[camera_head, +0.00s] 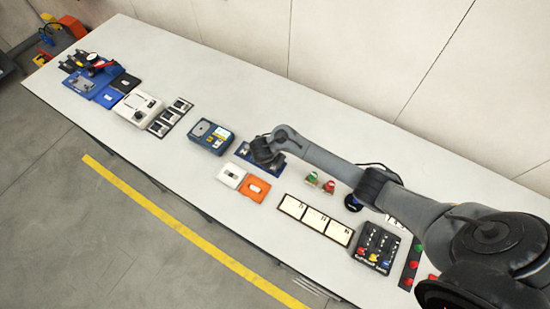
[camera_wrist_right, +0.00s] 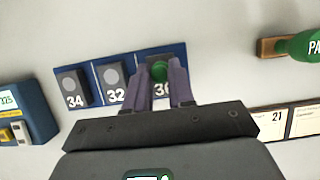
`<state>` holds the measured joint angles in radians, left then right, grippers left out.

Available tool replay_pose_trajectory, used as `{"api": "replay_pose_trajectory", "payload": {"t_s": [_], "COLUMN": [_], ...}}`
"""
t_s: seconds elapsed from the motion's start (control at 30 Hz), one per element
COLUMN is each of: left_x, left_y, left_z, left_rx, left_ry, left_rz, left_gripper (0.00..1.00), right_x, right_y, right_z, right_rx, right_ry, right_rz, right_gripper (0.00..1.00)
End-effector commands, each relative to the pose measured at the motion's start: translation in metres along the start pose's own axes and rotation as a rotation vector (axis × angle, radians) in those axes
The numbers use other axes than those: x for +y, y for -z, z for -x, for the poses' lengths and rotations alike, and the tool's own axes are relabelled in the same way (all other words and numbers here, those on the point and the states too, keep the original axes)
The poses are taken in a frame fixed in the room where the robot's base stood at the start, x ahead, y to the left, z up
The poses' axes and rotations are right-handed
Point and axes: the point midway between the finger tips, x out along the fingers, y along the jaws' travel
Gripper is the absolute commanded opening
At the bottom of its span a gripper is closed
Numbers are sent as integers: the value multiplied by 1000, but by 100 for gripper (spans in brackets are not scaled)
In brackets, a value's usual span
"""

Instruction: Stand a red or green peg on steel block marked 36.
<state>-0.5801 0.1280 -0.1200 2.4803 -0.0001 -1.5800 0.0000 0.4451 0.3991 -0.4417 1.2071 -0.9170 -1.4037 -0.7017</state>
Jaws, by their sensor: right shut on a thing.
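My right gripper (camera_wrist_right: 160,78) is shut on a green peg (camera_wrist_right: 159,71), seen from above between its dark purple fingers. The peg is over the steel block marked 36 (camera_wrist_right: 163,90), whose number is partly covered by a finger. I cannot tell whether the peg touches the block. Blocks marked 34 (camera_wrist_right: 73,86) and 32 (camera_wrist_right: 114,78) stand to the left on the same blue base (camera_wrist_right: 179,50). My left gripper is out of view.
White cards (camera_head: 316,219), a dark box with coloured knobs (camera_head: 376,247), a blue instrument (camera_head: 211,137) and an orange case (camera_head: 254,189) lie around. The table's back strip is clear.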

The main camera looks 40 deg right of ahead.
Motion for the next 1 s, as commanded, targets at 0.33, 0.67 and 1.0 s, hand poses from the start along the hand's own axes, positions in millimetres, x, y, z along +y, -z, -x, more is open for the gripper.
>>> {"api": "replay_pose_trajectory", "payload": {"t_s": [0.33, 0.67, 1.0], "left_x": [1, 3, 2], "left_y": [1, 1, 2], "left_z": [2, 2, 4], "left_rx": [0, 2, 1], "left_ry": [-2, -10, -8], "left_rz": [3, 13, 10], "left_gripper": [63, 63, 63], "right_x": [0, 0, 0], "right_y": [0, 0, 0], "right_z": [-1, -1, 1], "right_rx": [-1, -1, -1], "right_ry": [0, 0, 0], "right_rz": [0, 0, 0], "right_gripper": [0, 53, 53]}}
